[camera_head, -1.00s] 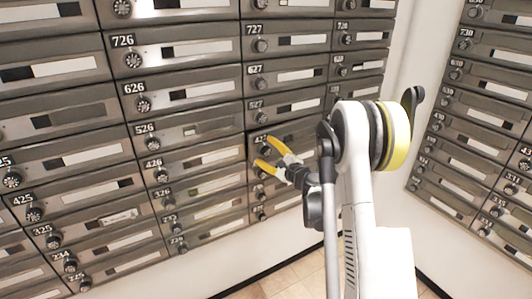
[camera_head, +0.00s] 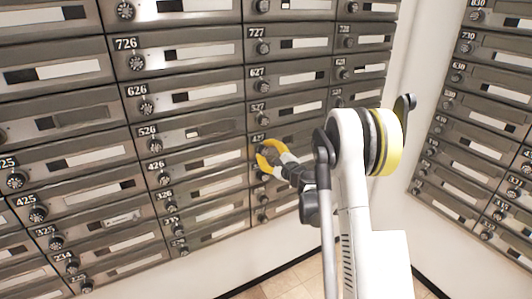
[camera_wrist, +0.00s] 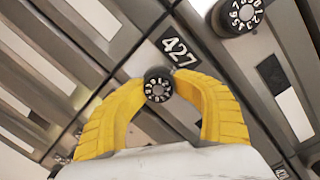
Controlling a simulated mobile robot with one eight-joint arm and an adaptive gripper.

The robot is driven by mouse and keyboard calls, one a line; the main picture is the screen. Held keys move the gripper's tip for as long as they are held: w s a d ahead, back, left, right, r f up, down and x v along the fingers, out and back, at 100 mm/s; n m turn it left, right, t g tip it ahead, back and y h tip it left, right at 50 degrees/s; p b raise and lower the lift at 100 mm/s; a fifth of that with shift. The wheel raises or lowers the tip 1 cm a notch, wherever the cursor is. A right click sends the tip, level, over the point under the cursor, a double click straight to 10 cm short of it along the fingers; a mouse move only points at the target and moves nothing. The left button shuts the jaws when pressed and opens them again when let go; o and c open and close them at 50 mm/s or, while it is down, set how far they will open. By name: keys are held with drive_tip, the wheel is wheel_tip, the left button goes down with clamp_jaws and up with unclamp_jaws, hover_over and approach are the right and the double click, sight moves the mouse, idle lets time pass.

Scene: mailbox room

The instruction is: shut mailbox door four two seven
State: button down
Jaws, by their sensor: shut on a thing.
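Mailbox door 427 (camera_head: 292,138) is in the second column from the right of the main bank in the head view, below door 527. In the wrist view its number plate (camera_wrist: 181,51) reads 427, just above a round black dial knob (camera_wrist: 158,84) with white digits. My gripper (camera_wrist: 159,90) has its two yellow fingers closed on either side of this knob, gripping it. In the head view my gripper (camera_head: 265,156) is at the door's left end, partly covering it. Whether the door stands slightly out cannot be told.
Similar grey doors with dials surround it, such as door 527 (camera_head: 290,108) above and door 426 (camera_head: 195,163) to the left. Another dial (camera_wrist: 238,14) is close by in the wrist view. A second bank (camera_head: 475,125) is on the right wall. Tiled floor (camera_head: 290,283) lies below.

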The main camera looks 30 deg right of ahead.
drive_tip(key=c, duration=1.2)
unclamp_jaws()
drive_tip(key=shift+w+a+r, duration=0.1)
drive_tip(key=shift+w, duration=0.05)
drive_tip(key=o, duration=0.4)
drive_tip(key=shift+w+a, duration=0.1)
drive_tip(key=s, duration=0.4)
drive_tip(key=s+d, duration=0.1)
drive_tip(key=s, duration=0.7)
drive_tip(key=shift+d, duration=0.3)
